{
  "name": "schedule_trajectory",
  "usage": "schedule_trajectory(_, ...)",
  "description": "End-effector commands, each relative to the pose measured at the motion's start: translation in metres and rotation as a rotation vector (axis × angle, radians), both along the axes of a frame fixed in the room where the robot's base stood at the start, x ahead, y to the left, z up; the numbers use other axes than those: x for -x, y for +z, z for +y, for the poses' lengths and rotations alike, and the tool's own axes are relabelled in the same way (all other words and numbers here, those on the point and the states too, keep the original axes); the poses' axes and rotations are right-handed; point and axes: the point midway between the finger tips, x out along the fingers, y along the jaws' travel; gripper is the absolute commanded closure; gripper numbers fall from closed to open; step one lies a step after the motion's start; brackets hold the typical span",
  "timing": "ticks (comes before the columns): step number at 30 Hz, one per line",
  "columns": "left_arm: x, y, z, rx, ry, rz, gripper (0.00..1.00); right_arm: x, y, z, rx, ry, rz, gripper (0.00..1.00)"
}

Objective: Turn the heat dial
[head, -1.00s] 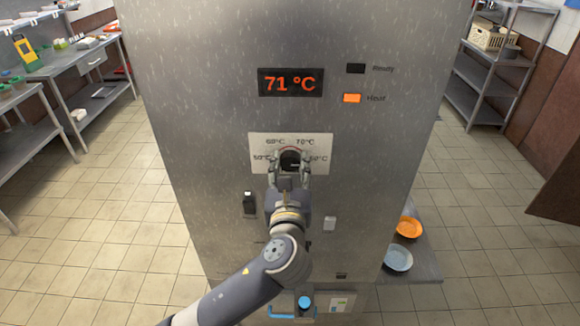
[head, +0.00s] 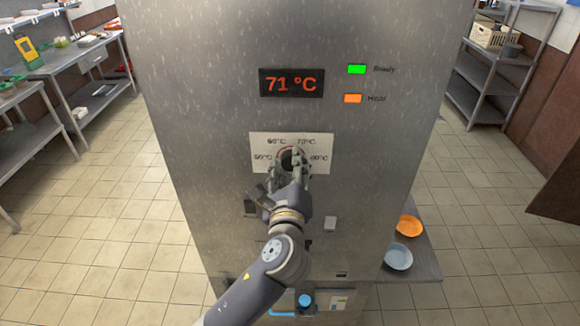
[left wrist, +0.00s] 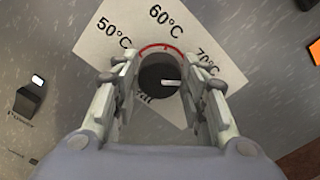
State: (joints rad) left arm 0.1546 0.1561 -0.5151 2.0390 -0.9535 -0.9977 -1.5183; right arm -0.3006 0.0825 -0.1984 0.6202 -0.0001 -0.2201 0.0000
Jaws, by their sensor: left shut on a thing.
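The heat dial (head: 291,160) is a dark round knob on a white plate (head: 263,139) marked 50, 60, 70 and one higher value in °C, on the front of a tall steel machine (head: 200,120). My left gripper (head: 291,172) is shut on the dial. In the left wrist view the dial (left wrist: 160,82) sits between the two fingers (left wrist: 162,95), with a white mark pointing right, toward the 70°C side. The display (head: 291,84) reads 71 °C. The Ready lamp (head: 357,69) is green and the Heat lamp (head: 353,98) is orange. My right gripper is not seen.
A side shelf holds an orange bowl (head: 410,226) and a grey-blue bowl (head: 398,257). Metal racks stand left and right; tiled floor between is clear.

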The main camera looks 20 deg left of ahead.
Motion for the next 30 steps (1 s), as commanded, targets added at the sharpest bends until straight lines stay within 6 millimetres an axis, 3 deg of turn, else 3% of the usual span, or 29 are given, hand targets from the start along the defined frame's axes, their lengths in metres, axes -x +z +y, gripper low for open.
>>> schedule_trajectory(15, 0.0004, -0.0027, 0.0008, 0.307, 0.001, -0.086, 0.84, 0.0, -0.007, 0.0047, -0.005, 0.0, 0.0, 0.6)
schedule_trajectory(30, 0.0005, -0.0025, 0.0013, 0.355, 0.001, -0.1, 0.84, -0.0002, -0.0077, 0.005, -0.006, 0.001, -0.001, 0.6)
